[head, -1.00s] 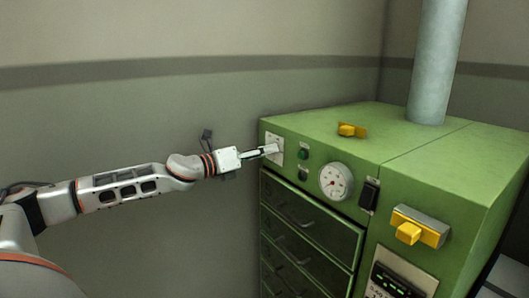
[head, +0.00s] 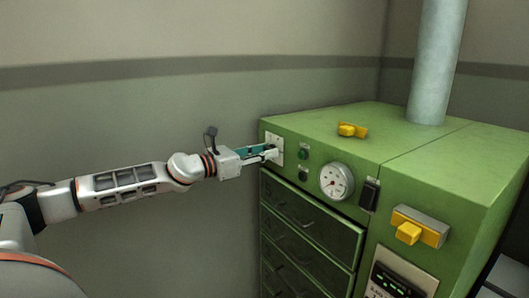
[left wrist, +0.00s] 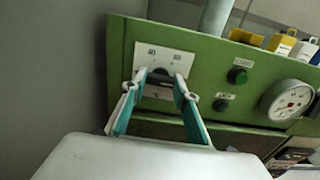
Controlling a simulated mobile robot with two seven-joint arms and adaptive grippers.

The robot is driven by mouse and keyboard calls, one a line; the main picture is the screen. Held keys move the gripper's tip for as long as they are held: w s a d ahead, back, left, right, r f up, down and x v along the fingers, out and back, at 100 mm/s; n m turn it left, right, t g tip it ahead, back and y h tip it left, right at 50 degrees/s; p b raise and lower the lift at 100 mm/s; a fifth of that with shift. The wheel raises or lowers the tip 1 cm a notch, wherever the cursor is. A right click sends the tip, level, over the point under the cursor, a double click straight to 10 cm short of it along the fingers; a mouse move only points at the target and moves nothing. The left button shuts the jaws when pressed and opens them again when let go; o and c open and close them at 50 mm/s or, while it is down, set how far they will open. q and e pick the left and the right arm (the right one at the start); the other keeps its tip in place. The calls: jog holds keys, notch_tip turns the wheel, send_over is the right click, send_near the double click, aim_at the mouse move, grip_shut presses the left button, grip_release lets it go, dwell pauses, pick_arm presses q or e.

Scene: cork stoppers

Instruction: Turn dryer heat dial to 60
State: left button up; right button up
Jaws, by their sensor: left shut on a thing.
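The green dryer (head: 330,120) stands at the right of the head view. Its heat dial is a dark knob (left wrist: 160,74) on a white plate (left wrist: 151,59) with printed marks, at the front panel's left end. The plate (head: 278,139) also shows in the head view, where my gripper mostly hides the dial. My left gripper (left wrist: 161,80) is shut on the dial, one teal-lined finger on each side. In the head view its fingertips (head: 273,153) reach the plate. The marks are too blurred to read, and the dial's pointer cannot be made out. My right gripper is not in view.
Right of the dial are a green button (head: 303,154), a round white gauge (head: 336,181) and a black switch (head: 370,194). Yellow parts (head: 352,130) sit on top and at the right front (head: 409,232). Drawers (head: 305,215) lie below. The wall is at the left.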

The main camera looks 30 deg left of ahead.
pick_arm(q)
jog(key=shift+f, duration=0.15)
jog(key=o, duration=1.1)
jog(key=shift+v, duration=6)
